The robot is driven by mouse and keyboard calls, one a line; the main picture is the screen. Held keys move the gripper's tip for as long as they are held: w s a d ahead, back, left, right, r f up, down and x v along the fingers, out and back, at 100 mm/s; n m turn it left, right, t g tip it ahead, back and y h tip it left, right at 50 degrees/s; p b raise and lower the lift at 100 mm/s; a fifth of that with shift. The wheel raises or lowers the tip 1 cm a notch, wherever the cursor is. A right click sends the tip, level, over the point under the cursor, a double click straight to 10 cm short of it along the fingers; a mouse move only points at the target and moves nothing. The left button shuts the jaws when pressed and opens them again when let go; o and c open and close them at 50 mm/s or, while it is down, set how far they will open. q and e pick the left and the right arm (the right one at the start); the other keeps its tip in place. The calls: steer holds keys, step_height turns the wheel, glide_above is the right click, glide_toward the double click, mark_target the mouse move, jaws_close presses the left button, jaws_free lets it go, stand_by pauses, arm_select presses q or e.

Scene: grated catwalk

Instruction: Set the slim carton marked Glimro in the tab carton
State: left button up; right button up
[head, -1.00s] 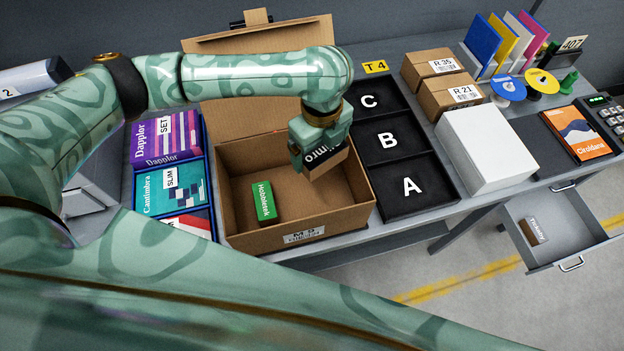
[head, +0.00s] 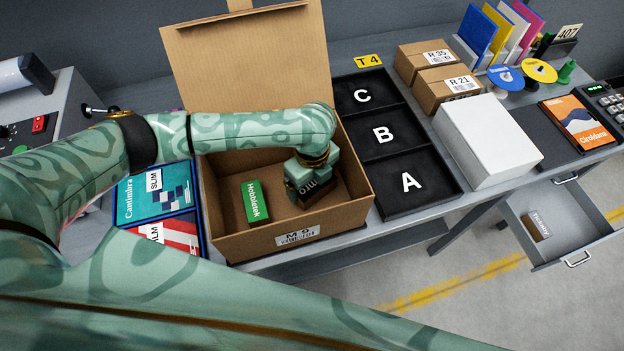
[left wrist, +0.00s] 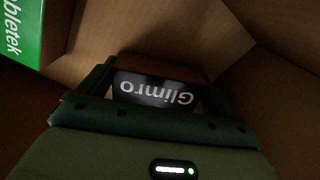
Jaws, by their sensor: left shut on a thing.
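The tab carton (head: 255,243) is an open brown box with a raised lid flap, labelled M 9, on the bench. My left gripper (head: 308,192) is inside it on the right side, shut on the slim carton marked Glimro (head: 322,198). The Glimro carton is dark with white lettering and is low in the box; whether it touches the floor I cannot tell. In the left wrist view the Glimro carton (left wrist: 157,92) lies between the fingers. A green Hobbletek carton (head: 256,203) stands in the left part of the box. My right gripper is not in view.
Black trays marked C, B and A (head: 440,205) lie right of the box. A white box (head: 490,140) and brown cartons (head: 440,85) stand farther right. A tray with Cantimbra and red cartons (head: 160,195) is on the left. An open drawer (head: 570,225) juts out at lower right.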

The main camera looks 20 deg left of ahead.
arm_select(q)
steer(key=o, duration=0.7)
steer(key=shift+f, duration=0.1)
step_height(320, 180, up, 12)
steer(key=p, duration=0.4)
